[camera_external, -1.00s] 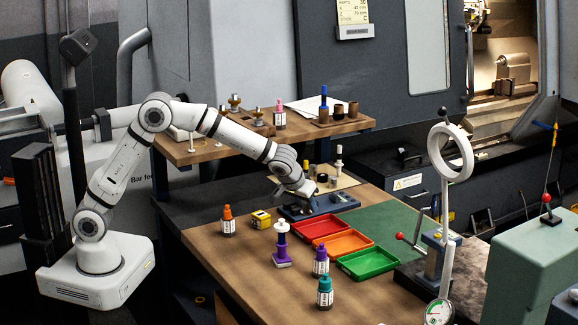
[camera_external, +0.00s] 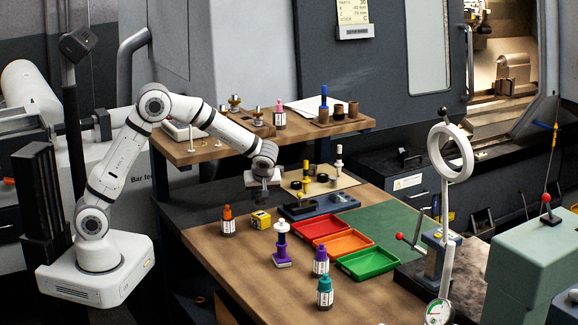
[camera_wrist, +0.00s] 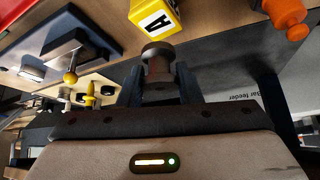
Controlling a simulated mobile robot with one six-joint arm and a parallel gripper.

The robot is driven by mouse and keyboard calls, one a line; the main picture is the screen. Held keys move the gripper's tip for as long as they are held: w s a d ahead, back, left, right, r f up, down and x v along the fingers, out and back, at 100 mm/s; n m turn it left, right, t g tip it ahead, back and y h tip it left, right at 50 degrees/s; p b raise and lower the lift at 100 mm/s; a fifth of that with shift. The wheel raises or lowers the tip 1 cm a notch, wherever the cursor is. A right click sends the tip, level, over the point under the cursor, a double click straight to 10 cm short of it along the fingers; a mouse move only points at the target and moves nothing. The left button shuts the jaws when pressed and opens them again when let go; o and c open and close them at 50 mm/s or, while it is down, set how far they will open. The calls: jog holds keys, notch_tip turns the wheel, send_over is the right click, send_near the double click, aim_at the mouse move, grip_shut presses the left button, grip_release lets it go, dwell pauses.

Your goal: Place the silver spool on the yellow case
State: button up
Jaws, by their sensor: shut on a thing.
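The silver spool (camera_wrist: 157,58) is between the two dark fingers of my gripper (camera_wrist: 158,82) in the wrist view. It looks dark grey-brown there, with a round flange at its outer end. In the external view my gripper (camera_external: 262,198) points down above the table, behind and close to the yellow case; the spool is too small there to make out clearly. The yellow case (camera_external: 261,219) stands on the wooden table.
An orange-capped bottle (camera_external: 228,222) stands left of the case. A purple spindle (camera_external: 281,245) stands in front. A blue-grey fixture (camera_external: 325,206) with a yellow-knobbed pin lies to the right. Red (camera_external: 344,226), orange and green trays lie further right. Bare wood surrounds the case.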

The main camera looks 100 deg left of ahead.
aim_at(261, 201)
notch_tip(261, 201, down, 3)
jog(key=shift+f+p, duration=0.15)
jog(key=shift+p, duration=0.25)
jog(key=shift+f, duration=0.15)
jog(key=shift+f+b, duration=0.2)
jog(key=shift+b, duration=0.15)
jog(key=o, duration=1)
jog(key=shift+r, duration=0.1)
jog(key=shift+c, duration=0.2)
